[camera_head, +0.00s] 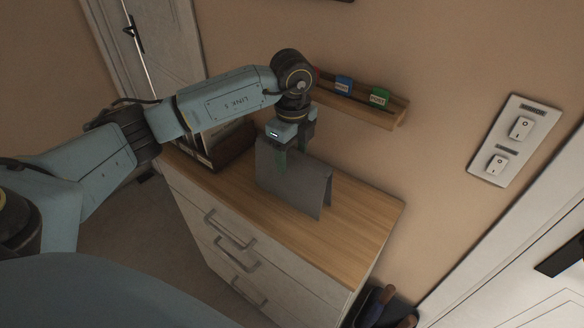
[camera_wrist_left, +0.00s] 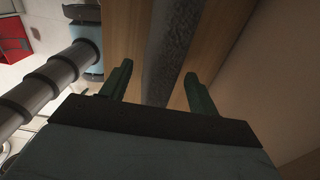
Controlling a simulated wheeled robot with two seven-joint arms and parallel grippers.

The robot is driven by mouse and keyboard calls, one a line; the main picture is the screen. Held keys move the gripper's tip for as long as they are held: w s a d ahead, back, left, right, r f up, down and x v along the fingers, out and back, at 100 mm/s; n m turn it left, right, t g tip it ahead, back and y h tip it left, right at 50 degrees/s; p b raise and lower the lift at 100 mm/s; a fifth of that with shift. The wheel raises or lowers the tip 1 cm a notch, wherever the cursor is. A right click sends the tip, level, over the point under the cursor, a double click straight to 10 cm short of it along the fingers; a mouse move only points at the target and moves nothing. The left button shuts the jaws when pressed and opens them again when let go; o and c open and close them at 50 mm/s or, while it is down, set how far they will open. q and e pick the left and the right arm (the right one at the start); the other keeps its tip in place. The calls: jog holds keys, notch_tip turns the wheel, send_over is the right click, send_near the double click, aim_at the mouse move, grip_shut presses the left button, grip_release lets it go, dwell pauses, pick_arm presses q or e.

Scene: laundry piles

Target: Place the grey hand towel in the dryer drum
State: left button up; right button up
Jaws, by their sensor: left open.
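The grey hand towel (camera_head: 293,180) stands folded like a tent on the wooden top of a chest of drawers in the head view. My left gripper (camera_head: 291,150) is at the towel's upper edge, pointing down. In the left wrist view the towel (camera_wrist_left: 170,50) shows as a grey strip running between the two green fingers of my left gripper (camera_wrist_left: 158,88). The fingers are apart, with a gap on each side of the towel. The dryer drum is not visible in either view. My right gripper is not in view.
The chest of drawers (camera_head: 357,230) has bare wooden top to the towel's right. A dark organiser box (camera_head: 228,147) stands to its left. A wall shelf (camera_head: 360,106) with small coloured items hangs behind. Light switches (camera_head: 515,140) are on the wall at right.

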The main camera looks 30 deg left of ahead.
aim_at(292, 175)
pick_arm(q)
notch_tip(292, 175, down, 3)
jog(key=shift+w+a+f, duration=0.1)
jog(key=shift+w+f, duration=0.05)
jog(key=shift+c, duration=0.2)
